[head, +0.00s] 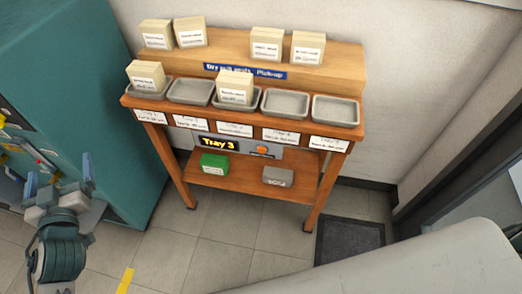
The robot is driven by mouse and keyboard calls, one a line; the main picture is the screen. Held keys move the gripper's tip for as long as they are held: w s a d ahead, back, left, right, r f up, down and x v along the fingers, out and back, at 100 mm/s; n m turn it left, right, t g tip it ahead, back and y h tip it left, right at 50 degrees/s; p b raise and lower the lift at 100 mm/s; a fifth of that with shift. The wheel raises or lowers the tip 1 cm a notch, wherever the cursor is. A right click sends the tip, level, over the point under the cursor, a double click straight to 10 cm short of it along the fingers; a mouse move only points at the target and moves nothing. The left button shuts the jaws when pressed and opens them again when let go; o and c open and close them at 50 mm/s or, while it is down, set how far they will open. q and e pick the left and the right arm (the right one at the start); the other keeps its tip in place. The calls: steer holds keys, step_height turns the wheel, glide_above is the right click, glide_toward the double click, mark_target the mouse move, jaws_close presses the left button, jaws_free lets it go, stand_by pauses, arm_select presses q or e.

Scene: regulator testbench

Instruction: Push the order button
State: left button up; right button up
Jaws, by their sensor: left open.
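An orange round button (262,150) sits on a grey panel under the front edge of the wooden pickup stand (254,181). I take it for the order button; the small label below it is too small to read. A display (219,144) to its left reads "Tray 3" in yellow. My left gripper (72,188) is open and empty at the left of the head view, well apart from the stand and the button. My right gripper is not in view.
Several grey trays (285,103) line the stand's top; the first and third hold cream boxes (235,85). A green box (214,162) and grey box (278,176) sit on the lower shelf. A teal cabinet (95,90) stands left.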

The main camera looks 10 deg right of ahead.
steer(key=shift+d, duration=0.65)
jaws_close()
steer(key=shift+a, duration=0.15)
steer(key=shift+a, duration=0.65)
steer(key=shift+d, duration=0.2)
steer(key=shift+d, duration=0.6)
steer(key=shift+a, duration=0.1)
